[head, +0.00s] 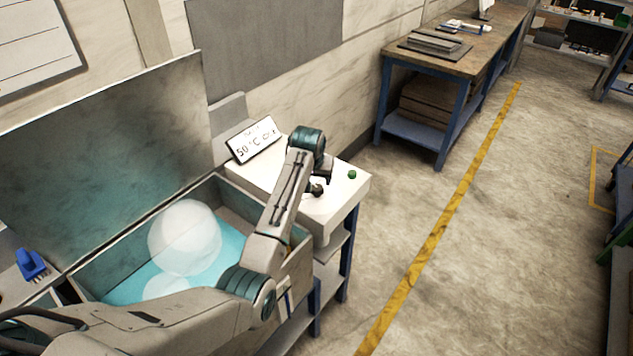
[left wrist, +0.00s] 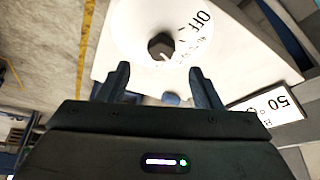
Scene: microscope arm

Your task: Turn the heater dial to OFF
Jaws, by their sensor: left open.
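The heater dial is a dark knob (left wrist: 160,46) on a white disc with printed marks. The word OFF (left wrist: 202,20) is printed on the disc to the knob's upper right in the left wrist view. A pale mark shows on the knob's lower edge, away from OFF. In the head view the dark knob (head: 317,190) sits on the white heater top, partly hidden by my gripper. My left gripper (left wrist: 160,72) is open and empty, its fingers short of the knob in the wrist view. It also shows in the head view (head: 322,180), close over the dial.
A display (head: 254,140) reading 50 °C stands at the back of the white heater box. A green button (head: 352,174) is at its right corner. An open water bath (head: 225,240) with a pale sphere (head: 185,237) lies left, under my arm. Floor to the right is clear.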

